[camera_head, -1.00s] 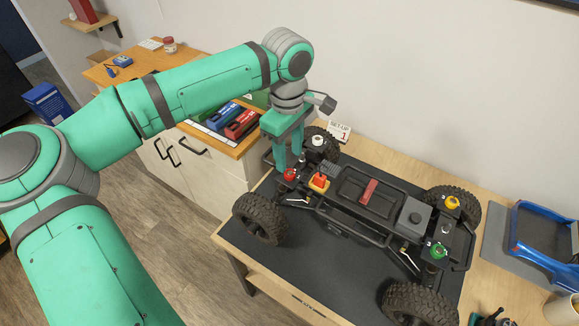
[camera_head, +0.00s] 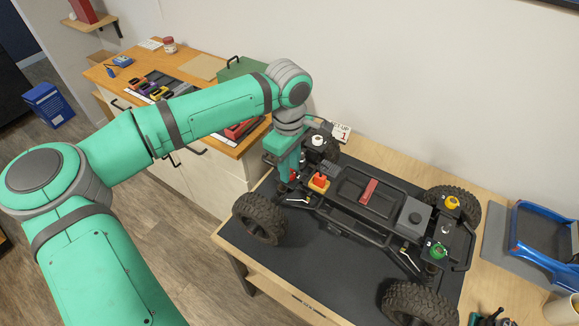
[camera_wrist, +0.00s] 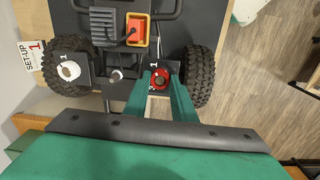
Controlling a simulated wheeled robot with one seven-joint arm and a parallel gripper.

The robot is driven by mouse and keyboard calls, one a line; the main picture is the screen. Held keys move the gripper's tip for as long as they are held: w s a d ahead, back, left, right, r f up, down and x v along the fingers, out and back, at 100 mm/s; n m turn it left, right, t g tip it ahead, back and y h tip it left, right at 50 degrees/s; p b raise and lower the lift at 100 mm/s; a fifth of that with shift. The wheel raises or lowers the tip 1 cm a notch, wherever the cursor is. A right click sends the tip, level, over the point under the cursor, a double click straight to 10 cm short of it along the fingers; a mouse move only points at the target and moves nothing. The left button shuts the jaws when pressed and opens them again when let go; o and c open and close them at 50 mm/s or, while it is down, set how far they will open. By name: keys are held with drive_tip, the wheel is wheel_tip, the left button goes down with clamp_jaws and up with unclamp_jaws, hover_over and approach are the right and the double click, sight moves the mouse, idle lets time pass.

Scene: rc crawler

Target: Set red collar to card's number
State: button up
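The red collar (camera_wrist: 160,78) sits on a post at one corner of the crawler, beside a plate with a white "1" and another small numeral. In the head view the red collar (camera_head: 293,176) is mostly hidden by my gripper (camera_head: 286,178). In the wrist view the fingers of my gripper (camera_wrist: 160,82) point down on either side of the collar. Whether they touch or clamp it is unclear. The set-up card (camera_head: 342,132) stands behind the crawler and reads 1; it also shows in the wrist view (camera_wrist: 32,56).
The crawler carries a white collar (camera_head: 317,141), a yellow collar (camera_head: 451,202), a green collar (camera_head: 438,251) and an orange switch (camera_head: 319,182) close to my gripper. The wall is close behind.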

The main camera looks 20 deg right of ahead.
drive_tip(key=shift+n, duration=0.3)
drive_tip(key=n, duration=1.1)
drive_tip(key=shift+n, duration=0.4)
drive_tip(key=n, duration=1.1)
drive_tip(key=shift+y, duration=0.3)
drive_tip(key=shift+n, duration=0.4)
drive_tip(key=o, duration=1.1)
